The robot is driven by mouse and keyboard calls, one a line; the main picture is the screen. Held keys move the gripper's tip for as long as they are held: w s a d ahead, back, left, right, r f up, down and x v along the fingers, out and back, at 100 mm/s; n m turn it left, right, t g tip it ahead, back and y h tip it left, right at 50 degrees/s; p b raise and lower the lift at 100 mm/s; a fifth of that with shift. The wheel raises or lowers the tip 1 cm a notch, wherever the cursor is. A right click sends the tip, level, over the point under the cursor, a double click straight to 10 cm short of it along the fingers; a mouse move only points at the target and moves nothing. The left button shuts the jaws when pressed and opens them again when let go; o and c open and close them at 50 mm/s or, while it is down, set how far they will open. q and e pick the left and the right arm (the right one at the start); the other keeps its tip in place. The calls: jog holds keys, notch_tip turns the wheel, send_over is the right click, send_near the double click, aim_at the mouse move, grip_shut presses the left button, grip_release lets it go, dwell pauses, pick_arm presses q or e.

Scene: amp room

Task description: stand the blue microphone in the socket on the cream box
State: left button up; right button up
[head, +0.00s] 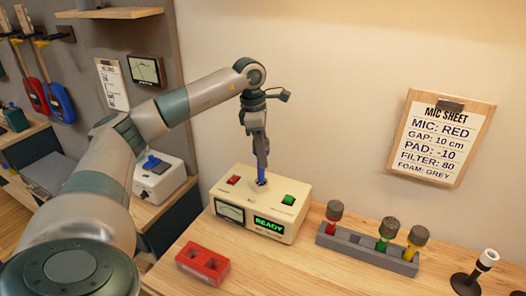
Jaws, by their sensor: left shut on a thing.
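The cream box (231,226) stands on the wooden bench, with a red button, a green button, a dial and a lit READY display. My left gripper (261,177) points straight down over the top of the box. It is shut on the blue microphone (262,182), of which only a small blue part shows at the box top. The gripper hides the rest. The microphone looks upright at the socket, which is covered from view; I cannot tell how deep it sits. My right gripper is not in view.
A grey rack (366,248) holds red, green and yellow microphones right of the box. A red block with holes (203,264) lies in front. A black stand (466,284) is far right. The wall clipboard (443,139) reads MIC: RED. A white box (158,180) stands left.

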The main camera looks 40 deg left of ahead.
pick_arm(q)
jog(key=shift+f+b, duration=0.9)
jog(key=shift+f, duration=0.6)
jog(key=o, duration=1.3)
